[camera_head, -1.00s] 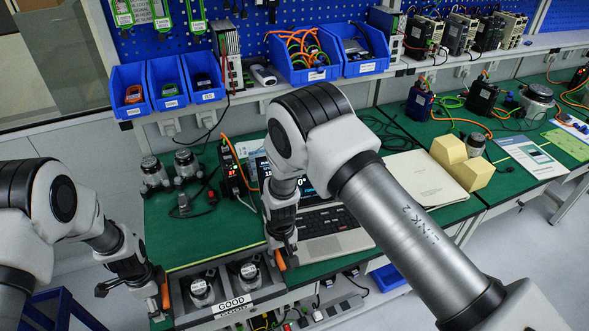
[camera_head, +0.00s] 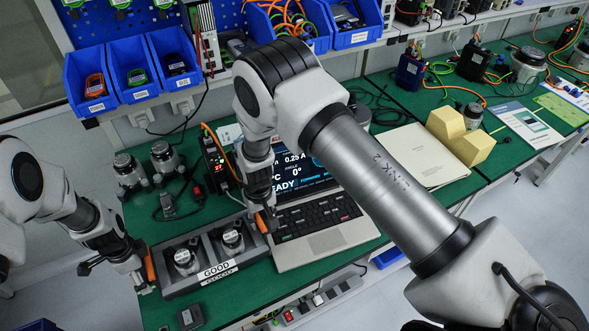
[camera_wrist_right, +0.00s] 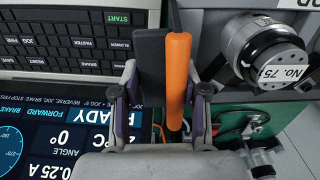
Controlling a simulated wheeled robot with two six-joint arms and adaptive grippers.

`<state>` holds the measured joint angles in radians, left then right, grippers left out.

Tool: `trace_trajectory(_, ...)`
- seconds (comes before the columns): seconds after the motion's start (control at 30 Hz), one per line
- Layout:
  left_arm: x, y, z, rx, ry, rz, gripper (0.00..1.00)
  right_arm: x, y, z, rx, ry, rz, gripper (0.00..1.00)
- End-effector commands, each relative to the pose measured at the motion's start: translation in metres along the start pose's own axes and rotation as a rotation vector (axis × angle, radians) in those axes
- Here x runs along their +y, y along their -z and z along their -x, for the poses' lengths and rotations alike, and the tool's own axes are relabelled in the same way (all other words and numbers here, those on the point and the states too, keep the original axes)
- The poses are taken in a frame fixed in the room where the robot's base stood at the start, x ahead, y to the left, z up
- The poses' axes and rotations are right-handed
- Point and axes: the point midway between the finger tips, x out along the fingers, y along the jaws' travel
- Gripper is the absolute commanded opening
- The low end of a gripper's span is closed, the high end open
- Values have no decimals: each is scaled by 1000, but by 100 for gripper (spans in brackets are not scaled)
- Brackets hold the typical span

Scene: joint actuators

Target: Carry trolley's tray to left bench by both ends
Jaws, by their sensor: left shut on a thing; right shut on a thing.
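The grey tray (camera_head: 180,287), labelled GOOD, holds two round silver-and-black actuators (camera_head: 185,260) (camera_head: 232,240) and has an orange handle at each end. In the head view it is over the green left bench, left of the laptop; I cannot tell whether it touches the top. My left gripper (camera_head: 145,272) is shut on its left orange handle (camera_head: 151,265). My right gripper (camera_head: 261,224) is shut on the right handle, which shows between the fingers in the right wrist view (camera_wrist_right: 178,80). One actuator (camera_wrist_right: 268,50) there reads No. 75.
An open laptop (camera_head: 325,235) stands close to the tray's right end. Two more actuators (camera_head: 163,160), a dark pendant (camera_head: 172,205) and a black-and-red device (camera_head: 215,160) are behind it. A small dark box (camera_head: 190,316) lies in front. Blue bins line the shelf above.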

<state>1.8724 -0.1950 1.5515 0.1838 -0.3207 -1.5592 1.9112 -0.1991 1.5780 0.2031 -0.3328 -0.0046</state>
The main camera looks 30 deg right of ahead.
Motion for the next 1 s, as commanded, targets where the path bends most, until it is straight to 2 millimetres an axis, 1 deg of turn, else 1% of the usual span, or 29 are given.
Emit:
trace_trajectory(0.6, 0, 0, -50, 0, 0, -1, 43, 0, 1, -49, 3, 0, -1, 0)
trace_trajectory(0.63, 0, 0, -47, 0, -1, -1, 100, 0, 1, -46, 2, 0, -1, 50)
trace_trajectory(0.67, 0, 0, -45, 0, -1, -1, 100, 0, 1, -44, 2, 0, -1, 61)
trace_trajectory(0.7, 0, 0, -45, 0, -1, -1, 100, 0, 1, -44, 2, 0, -1, 69)
trace_trajectory(1.0, 0, 0, -44, 0, 0, 0, 100, 0, 0, -44, 1, 0, 0, 69)
